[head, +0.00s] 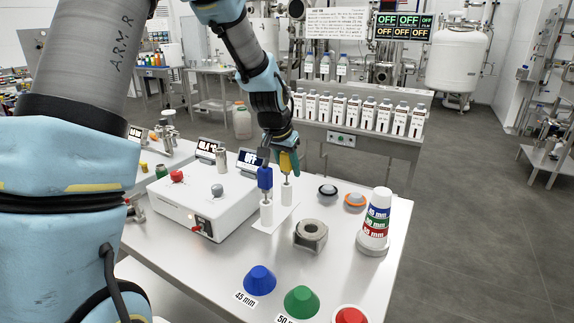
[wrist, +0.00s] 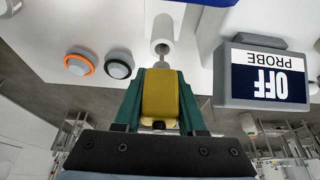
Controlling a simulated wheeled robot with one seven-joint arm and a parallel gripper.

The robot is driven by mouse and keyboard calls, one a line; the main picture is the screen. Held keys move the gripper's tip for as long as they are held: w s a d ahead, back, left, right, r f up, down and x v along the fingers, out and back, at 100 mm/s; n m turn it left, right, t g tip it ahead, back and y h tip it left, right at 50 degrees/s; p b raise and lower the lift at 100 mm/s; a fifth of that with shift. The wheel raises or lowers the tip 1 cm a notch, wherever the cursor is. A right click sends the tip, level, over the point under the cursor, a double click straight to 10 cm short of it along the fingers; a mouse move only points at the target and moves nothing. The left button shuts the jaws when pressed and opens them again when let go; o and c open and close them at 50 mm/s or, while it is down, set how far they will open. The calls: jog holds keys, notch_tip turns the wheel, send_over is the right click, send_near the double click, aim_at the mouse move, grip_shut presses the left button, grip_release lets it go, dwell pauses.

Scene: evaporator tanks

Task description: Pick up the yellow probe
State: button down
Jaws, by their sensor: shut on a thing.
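The yellow probe (head: 290,161) is upright at the back of the table, above a white cylindrical holder (head: 287,193). My gripper (head: 283,158) is shut on its yellow handle. In the wrist view the handle (wrist: 160,98) sits between the green fingers of my gripper (wrist: 160,85). The probe's thin metal tip points to the mouth of the white holder (wrist: 165,28); I cannot tell how deep it reaches inside. The blue probe (head: 265,178) stands upright in another white holder (head: 266,213), just left and nearer.
A white box with knobs (head: 205,205) stands left of the probes. A small "OFF" screen (wrist: 265,75) is close beside my gripper.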

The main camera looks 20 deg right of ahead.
jog(key=shift+r, duration=0.1)
notch_tip(320, 180, up, 18)
jog(key=b, duration=0.3)
dwell(0.3)
dwell(0.4)
